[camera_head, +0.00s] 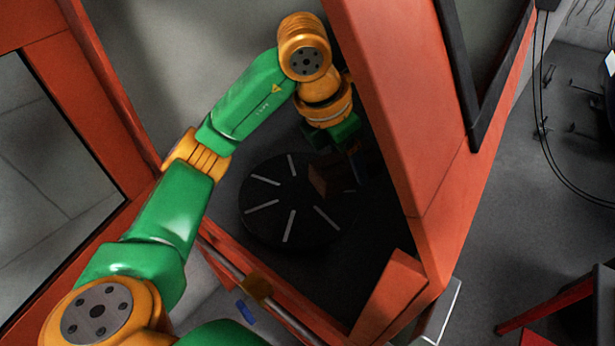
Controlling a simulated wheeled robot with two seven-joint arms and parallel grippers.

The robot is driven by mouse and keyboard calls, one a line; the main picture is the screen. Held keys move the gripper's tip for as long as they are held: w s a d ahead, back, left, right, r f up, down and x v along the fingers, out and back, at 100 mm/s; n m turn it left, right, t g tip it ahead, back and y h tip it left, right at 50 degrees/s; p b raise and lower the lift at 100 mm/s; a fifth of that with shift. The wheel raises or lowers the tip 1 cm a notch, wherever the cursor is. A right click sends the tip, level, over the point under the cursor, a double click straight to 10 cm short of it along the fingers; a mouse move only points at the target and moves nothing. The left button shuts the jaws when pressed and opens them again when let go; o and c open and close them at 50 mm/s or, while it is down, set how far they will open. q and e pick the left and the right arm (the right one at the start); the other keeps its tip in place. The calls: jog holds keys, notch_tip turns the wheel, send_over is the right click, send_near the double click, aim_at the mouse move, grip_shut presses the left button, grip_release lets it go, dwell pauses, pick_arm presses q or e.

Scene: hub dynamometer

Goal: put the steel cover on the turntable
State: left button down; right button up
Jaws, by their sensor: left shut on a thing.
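The turntable (262,222) is a round black disc with several pale radial slots, on the dark floor inside the orange enclosure. My left arm reaches in from the left, and my left gripper (340,165) is over the right side of the turntable. It is shut on a dark brownish, block-shaped thing (322,180), which appears to be the steel cover. Shadow hides the finger contact, and I cannot tell whether the cover touches the disc. My right gripper is not in view.
An orange door or frame post (400,110) stands close to the right of my left arm. An orange lower sill with a metal rail (235,268) runs in front of the turntable. An orange framed panel (50,150) is at the left.

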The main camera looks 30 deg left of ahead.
pick_arm(q)
jog(key=a+f, duration=0.6)
jog(key=a, duration=0.1)
jog(key=a+f, duration=0.2)
jog(key=a, duration=0.1)
jog(key=shift+w+a+f, duration=0.2)
jog(key=shift+f, duration=1.4)
jog(key=shift+c, duration=0.2)
grip_release()
jog(key=shift+d, duration=0.1)
jog(key=v, duration=1.2)
jog(key=shift+p, duration=0.4)
